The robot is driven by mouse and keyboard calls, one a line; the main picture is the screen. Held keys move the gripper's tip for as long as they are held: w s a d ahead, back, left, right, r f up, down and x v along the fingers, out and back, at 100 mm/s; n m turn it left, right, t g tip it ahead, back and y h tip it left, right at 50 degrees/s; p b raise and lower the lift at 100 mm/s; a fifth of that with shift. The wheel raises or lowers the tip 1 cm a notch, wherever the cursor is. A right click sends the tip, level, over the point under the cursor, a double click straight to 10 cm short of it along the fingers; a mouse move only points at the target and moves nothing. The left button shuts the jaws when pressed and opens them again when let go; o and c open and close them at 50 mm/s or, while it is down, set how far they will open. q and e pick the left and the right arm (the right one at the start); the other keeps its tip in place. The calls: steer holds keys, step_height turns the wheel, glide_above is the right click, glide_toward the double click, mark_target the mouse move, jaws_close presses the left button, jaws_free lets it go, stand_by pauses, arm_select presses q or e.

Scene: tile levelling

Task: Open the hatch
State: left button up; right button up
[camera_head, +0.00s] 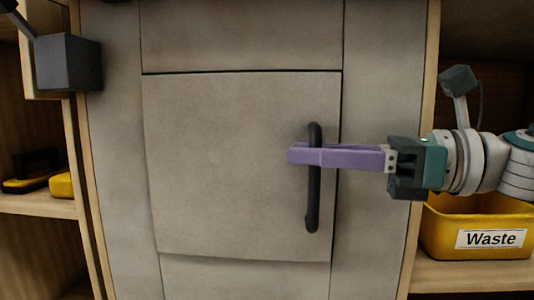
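The hatch (225,165) is a grey square panel in the middle of the head view, set in a grey tiled wall. My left gripper is not in view.
A yellow bin labelled Waste (435,228) stands on a wooden shelf at the lower right, below my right wrist. Wooden shelving (35,205) on the left holds yellow and black items (30,182). The area in front of the hatch's left half is clear.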

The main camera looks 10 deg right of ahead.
jaws_close()
stand_by(1.2)
